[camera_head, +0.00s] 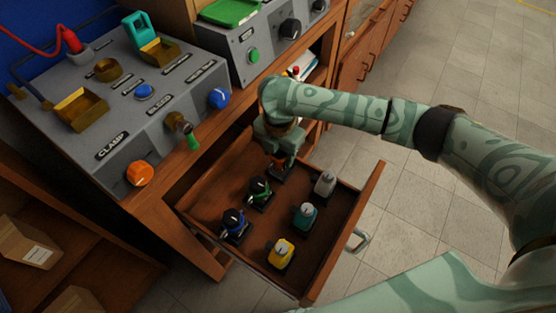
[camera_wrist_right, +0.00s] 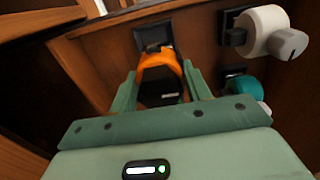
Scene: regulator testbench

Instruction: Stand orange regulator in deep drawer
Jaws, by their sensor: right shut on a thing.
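The deep drawer (camera_head: 376,180) is pulled out below the bench, with a brown floor. My right gripper (camera_head: 281,152) reaches down into its back part, near the bench. It is shut on the orange regulator (camera_head: 284,163), which is mostly hidden under the gripper in the head view. In the right wrist view the orange regulator (camera_wrist_right: 160,62) sits between the two green fingers, close to a dark square holder (camera_wrist_right: 152,37). I cannot tell whether its base is seated in that holder. My left gripper is in neither view.
The bench panel (camera_head: 120,110) with knobs rises behind the drawer. Cardboard boxes (camera_head: 28,243) lie on a shelf at left.

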